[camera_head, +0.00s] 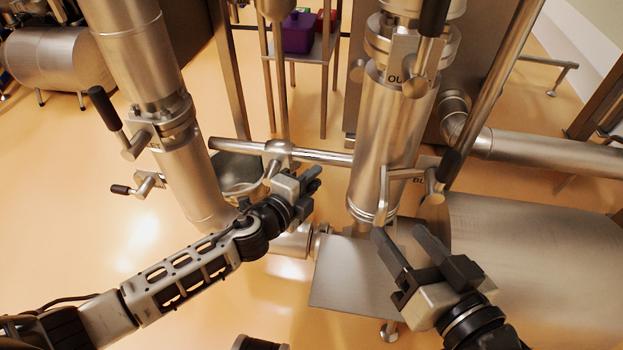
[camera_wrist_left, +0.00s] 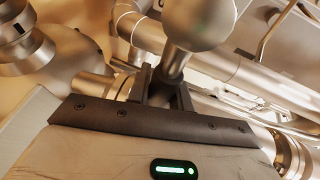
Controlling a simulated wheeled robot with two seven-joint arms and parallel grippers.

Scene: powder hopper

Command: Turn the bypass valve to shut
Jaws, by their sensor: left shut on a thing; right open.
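A small steel valve (camera_head: 280,152) sits on the horizontal pipe between the two upright columns; I take it as the bypass valve, though no readable label shows on it. My left gripper (camera_head: 312,178) is just below and right of it. In the left wrist view the dark fingers (camera_wrist_left: 165,92) are shut on a steel stem (camera_wrist_left: 174,64) below a rounded steel body (camera_wrist_left: 200,22). The finger contact is hidden in the head view. My right gripper (camera_head: 402,236) is open and empty, below the right column.
A black-handled lever (camera_head: 448,168) with a partly hidden label is above my right gripper. Another lever (camera_head: 432,20) is higher on the right column (camera_head: 385,135). A steel plate (camera_head: 345,275) lies below. Floor is open at left.

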